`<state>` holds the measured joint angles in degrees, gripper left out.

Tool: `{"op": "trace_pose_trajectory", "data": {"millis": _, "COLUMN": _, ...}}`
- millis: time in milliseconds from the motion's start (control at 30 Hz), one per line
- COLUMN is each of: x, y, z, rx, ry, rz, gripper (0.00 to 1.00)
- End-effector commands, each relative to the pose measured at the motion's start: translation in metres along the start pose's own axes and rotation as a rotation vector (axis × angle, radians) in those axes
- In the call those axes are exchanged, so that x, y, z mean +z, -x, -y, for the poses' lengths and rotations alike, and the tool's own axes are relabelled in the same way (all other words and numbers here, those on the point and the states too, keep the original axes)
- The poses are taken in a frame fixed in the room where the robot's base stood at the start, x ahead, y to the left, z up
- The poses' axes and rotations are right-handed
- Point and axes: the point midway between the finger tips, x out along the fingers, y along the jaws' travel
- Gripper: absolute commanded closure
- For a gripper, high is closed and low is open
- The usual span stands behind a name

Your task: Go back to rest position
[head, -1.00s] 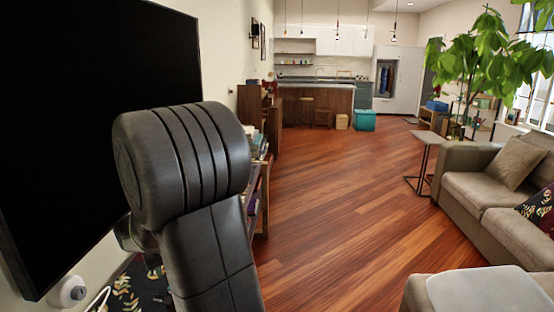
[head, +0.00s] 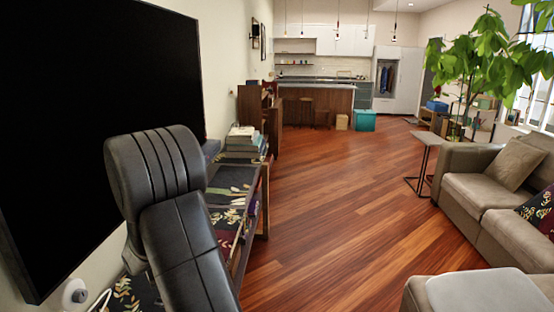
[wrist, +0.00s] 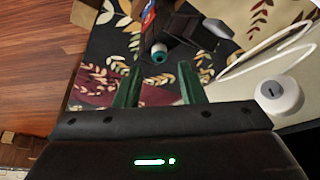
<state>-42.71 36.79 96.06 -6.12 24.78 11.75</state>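My gripper (wrist: 157,82) shows in the wrist view with its two green fingers apart and nothing between them. It points toward a dark leaf-patterned cloth (wrist: 108,45) on the low shelf. A small teal and white round item (wrist: 159,54) lies on the cloth just beyond the fingertips, with dark objects behind it. In the head view, my arm's dark links stand in front of the television and the shelf, and the gripper itself is hidden.
The low shelf (head: 264,190) carries stacked books (head: 243,142). A large black television (head: 110,80) is at the left. A white round device (wrist: 279,95) with a cable sits close on the right. The wooden floor (head: 330,210) is clear up to the sofa (head: 470,190).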

Motion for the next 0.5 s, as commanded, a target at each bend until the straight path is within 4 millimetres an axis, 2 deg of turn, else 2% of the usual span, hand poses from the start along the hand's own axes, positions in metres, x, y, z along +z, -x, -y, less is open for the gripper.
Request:
{"op": "trace_pose_trajectory", "data": {"millis": 33, "x": -0.007, "y": 0.015, "z": 0.0, "rx": 0.0, "ry": 0.0, "rz": -0.002, "gripper": 0.64}}
{"op": "trace_pose_trajectory", "data": {"millis": 467, "x": -0.035, "y": 0.084, "z": 0.0, "rx": 0.0, "ry": 0.0, "rz": 0.0, "gripper": 0.64}}
{"op": "trace_pose_trajectory", "data": {"millis": 500, "x": -0.027, "y": 0.068, "z": -0.004, "rx": 0.003, "ry": -0.007, "rz": 0.003, "gripper": 0.64}}
